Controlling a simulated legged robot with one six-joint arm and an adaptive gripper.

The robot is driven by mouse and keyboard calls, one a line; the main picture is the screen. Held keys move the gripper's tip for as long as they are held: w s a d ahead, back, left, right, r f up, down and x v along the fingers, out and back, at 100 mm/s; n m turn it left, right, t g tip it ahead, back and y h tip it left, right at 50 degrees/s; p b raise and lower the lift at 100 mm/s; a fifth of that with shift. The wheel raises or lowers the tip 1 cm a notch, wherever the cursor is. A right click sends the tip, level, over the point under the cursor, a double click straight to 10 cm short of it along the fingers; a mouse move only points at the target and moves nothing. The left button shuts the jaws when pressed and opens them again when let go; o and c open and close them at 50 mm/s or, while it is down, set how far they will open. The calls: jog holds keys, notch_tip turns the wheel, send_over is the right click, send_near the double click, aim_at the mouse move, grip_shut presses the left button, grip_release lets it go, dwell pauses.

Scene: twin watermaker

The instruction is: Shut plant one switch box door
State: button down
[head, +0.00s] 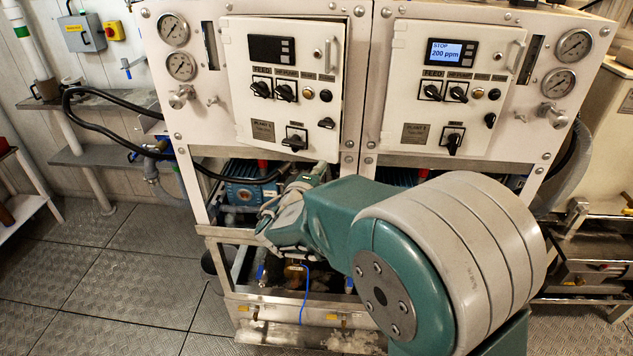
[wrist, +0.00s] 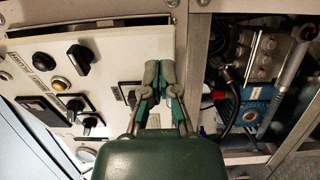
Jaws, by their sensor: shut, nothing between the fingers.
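The left switch box door (head: 285,85) is white, with a dark display, knobs and a handle at its upper right. It appears slightly ajar, standing proud of the frame. It fills the left of the wrist view (wrist: 115,45), where a dark gap shows along its upper picture edge. Its small plate is hard to read. My gripper (wrist: 160,70) is shut and empty, fingertips by the panel's lower part; I cannot tell if they touch it. In the head view my arm reaches below this door and the fingertips are not clear.
A matching right switch box (head: 445,90) has a lit display reading STOP, 200 ppm. Gauges and valves flank both boxes. A blue motor (head: 250,185) sits below in the open frame, with a black hose (head: 105,130) at left. Floor at left is clear.

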aim_at(332, 157)
jog(key=shift+w+d, duration=0.4)
jog(key=shift+w, duration=0.2)
jog(key=shift+w+d, duration=0.4)
jog(key=shift+w, duration=0.2)
jog(key=shift+d+r, duration=0.1)
jog(key=shift+d, duration=0.45)
jog(key=shift+a, duration=0.2)
jog(key=shift+w+a, duration=0.15)
jog(key=shift+w, duration=0.2)
jog(key=x, duration=0.6)
jog(key=shift+w, duration=0.15)
jog(key=shift+w+r, duration=0.1)
jog(key=shift+w, duration=0.1)
jog(key=shift+s+a, duration=0.1)
